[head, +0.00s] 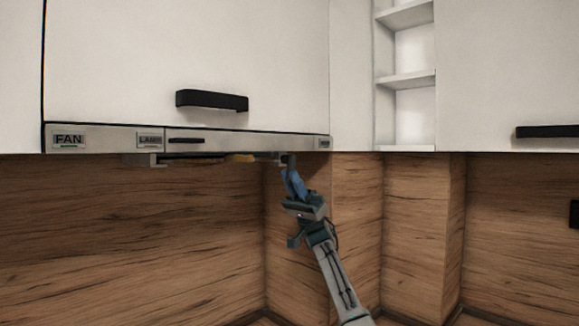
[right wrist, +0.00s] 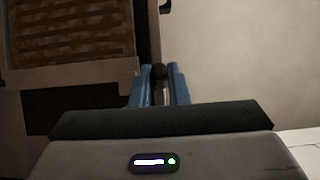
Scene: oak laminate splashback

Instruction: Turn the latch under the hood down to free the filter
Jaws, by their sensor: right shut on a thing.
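The hood (head: 240,142) is a grey metal strip with labelled buttons under a white cabinet. Its underside shows the filter (right wrist: 70,38), a brown mesh panel in a pale frame, in the right wrist view. In the head view only a thin edge of it shows below the hood. The latch (right wrist: 159,72) shows as a dark, rounded end between the blue fingertips; most of it is hidden, so its turn angle cannot be told. My right gripper (right wrist: 158,82) is shut on the latch, reaching up from below; it also shows in the head view (head: 291,178). My left gripper is not in view.
White cabinets with black handles (head: 212,100) hang above, with open shelves (head: 405,80) to the right. The wood splashback (head: 130,230) stands behind, with a projecting corner right of my arm. The space below the hood to the left is clear.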

